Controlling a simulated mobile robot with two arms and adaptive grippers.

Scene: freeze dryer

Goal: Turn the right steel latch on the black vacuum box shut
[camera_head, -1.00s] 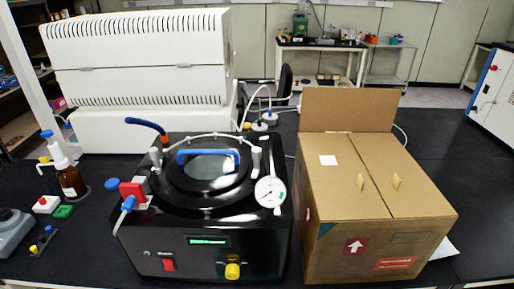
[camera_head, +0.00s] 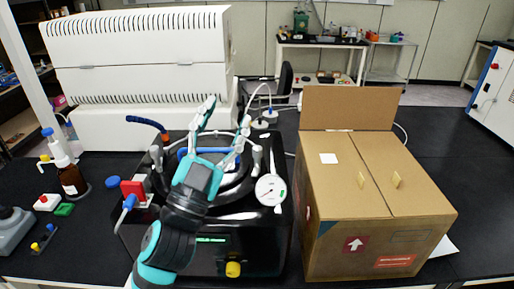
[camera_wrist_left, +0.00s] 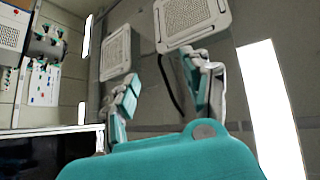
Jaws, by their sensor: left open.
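The black vacuum box (camera_head: 258,240) stands on the dark bench in the head view, with a round lid, a blue handle and a white gauge (camera_head: 271,189). The right steel latch (camera_head: 257,158) is a small pale upright piece at the lid's right side. The left steel latch (camera_head: 156,157) shows at the lid's left side. My left gripper (camera_head: 228,122) is open and empty above the lid, fingers pointing up and away, left of the right latch. It hides much of the lid and handle. The left wrist view shows the open fingers (camera_wrist_left: 165,95) against the ceiling. My right gripper is out of view.
A cardboard box (camera_head: 340,230) stands close to the right of the vacuum box. A large white machine (camera_head: 140,85) stands behind it. A brown bottle (camera_head: 72,181) and small items are at the left. A red valve piece (camera_head: 132,189) sits at the vacuum box's left edge.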

